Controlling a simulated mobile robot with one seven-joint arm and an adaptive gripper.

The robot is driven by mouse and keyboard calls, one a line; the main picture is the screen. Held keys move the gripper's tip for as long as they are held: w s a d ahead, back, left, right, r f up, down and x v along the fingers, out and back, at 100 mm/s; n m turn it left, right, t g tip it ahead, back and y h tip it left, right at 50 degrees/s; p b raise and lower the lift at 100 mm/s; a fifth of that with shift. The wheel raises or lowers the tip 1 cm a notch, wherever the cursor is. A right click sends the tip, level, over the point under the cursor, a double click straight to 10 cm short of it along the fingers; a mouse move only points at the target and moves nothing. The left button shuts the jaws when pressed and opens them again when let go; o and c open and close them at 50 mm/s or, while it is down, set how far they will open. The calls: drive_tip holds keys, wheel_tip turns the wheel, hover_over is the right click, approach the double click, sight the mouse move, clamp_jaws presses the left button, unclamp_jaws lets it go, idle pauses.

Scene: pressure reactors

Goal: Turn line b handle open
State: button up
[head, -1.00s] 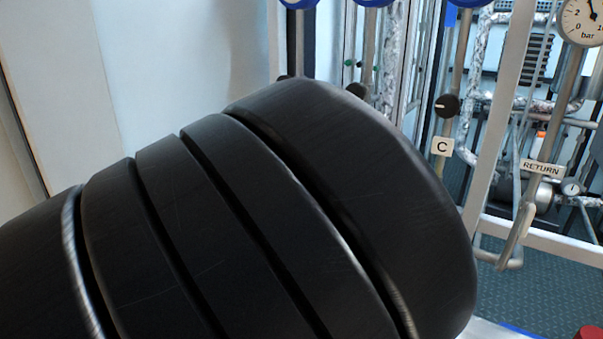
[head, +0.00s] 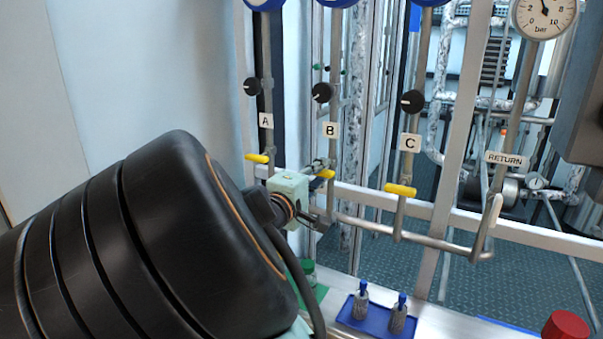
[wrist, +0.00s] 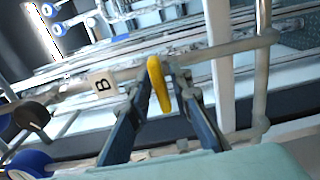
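Line B's yellow handle (head: 326,174) sits low on its vertical pipe, under the B label (head: 331,130). It lies crosswise to the pipe, as it also does in the wrist view (wrist: 160,85). My gripper (head: 320,190) is at this handle in the head view, partly hidden by my own arm. In the wrist view the two fingers of my gripper (wrist: 166,82) are apart, with the handle between their tips. A gap shows on the right side of the handle; whether the left fingertip touches it I cannot tell.
Line A's yellow handle (head: 257,158) and line C's yellow handle (head: 400,190) stand on either side. Black knobs, one being C's knob (head: 412,101), sit above. A blue tray (head: 378,322) and a red knob (head: 566,326) are below. The RETURN pipe (head: 522,100) stands right.

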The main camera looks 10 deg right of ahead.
clamp_jaws()
drive_tip(key=shift+r, duration=0.1)
drive_tip(key=n+p, duration=0.3)
drive_tip(key=shift+d+r+n, duration=0.1)
drive_tip(key=shift+r+n, duration=0.05)
drive_tip(key=shift+n, duration=0.25)
drive_tip(key=n+p, duration=0.5)
drive_tip(key=shift+n, duration=0.3)
drive_tip(key=n+p, duration=0.5)
drive_tip(key=shift+p, duration=0.3)
drive_tip(key=n+p, duration=0.3)
drive_tip(key=shift+f+n, duration=0.25)
drive_tip(key=shift+n, duration=0.15)
